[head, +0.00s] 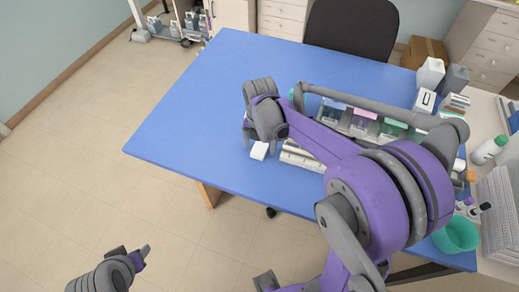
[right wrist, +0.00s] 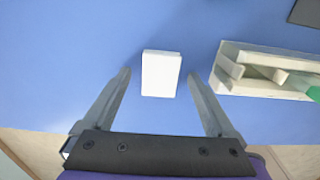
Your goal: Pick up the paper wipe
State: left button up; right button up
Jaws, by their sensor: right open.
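The paper wipe, a small flat white rectangle (right wrist: 161,73), lies on the blue table in the right wrist view. In the head view it shows as a small white patch (head: 259,151) just below my right gripper (head: 263,136). In the right wrist view my right gripper (right wrist: 159,74) is open, with one finger on each side of the wipe and a gap on both sides. The fingers do not visibly touch it. My left gripper (head: 139,256) is low at the left, away from the table, its jaw opening unclear.
A pale tray (right wrist: 262,77) lies close to the right of the wipe. Coloured staining containers (head: 363,122) stand behind my right arm. A green bowl (head: 457,236) and bottles are at the right. The table's left part (head: 190,120) is clear.

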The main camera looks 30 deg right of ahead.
aim_at(260, 149)
jog(key=shift+f, duration=0.1)
jog(key=shift+c, duration=0.3)
grip_shut()
notch_tip(260, 149, up, 10)
jog(key=shift+p, duration=0.3)
dwell(0.4)
